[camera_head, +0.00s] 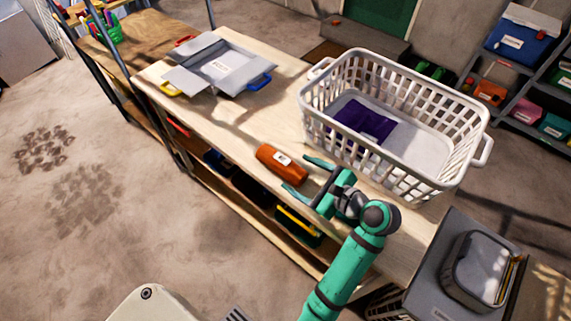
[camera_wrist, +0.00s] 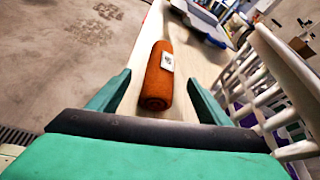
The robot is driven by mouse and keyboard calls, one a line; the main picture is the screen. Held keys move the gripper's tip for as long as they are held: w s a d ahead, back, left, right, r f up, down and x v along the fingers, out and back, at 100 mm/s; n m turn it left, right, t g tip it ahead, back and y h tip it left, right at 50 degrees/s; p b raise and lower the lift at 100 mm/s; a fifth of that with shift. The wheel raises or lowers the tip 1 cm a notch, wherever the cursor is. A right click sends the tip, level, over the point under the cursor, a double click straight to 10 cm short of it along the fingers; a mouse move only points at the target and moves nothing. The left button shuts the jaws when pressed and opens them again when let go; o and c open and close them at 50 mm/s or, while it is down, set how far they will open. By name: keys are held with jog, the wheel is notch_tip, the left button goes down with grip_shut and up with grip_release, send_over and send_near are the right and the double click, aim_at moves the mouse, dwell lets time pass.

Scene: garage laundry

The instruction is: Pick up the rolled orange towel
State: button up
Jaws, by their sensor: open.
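The rolled orange towel (camera_head: 281,164) lies on the wooden workbench near its front edge, with a white label on top. In the wrist view the towel (camera_wrist: 158,80) lies ahead, between the lines of the two fingers, with its rolled end facing me. My gripper (camera_head: 307,178) is green and open. Its fingertips are beside the right end of the towel in the head view, one on the far side and one on the near side. In the wrist view my gripper (camera_wrist: 157,95) has nothing held in it. I cannot tell whether a fingertip touches the towel.
A white laundry basket (camera_head: 390,165) holding a purple cloth (camera_head: 362,122) stands close behind and right of the gripper. A grey open box (camera_head: 225,68) with coloured handles lies at the bench's far left. A grey container (camera_head: 480,268) stands at lower right. The bench (camera_head: 235,120) is clear left of the towel.

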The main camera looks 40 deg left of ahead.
aim_at(280, 162)
jog(key=shift+d, duration=0.5)
jog(key=x, duration=0.5)
jog(key=shift+r+x, duration=0.2)
jog(key=shift+x, duration=1.15)
jog(key=shift+r+x, duration=0.15)
jog(key=shift+x, duration=1.2)
jog(key=shift+a, duration=0.15)
jog(key=shift+c, duration=0.3)
jog(key=c, duration=1.2)
jog(key=shift+r, duration=0.1)
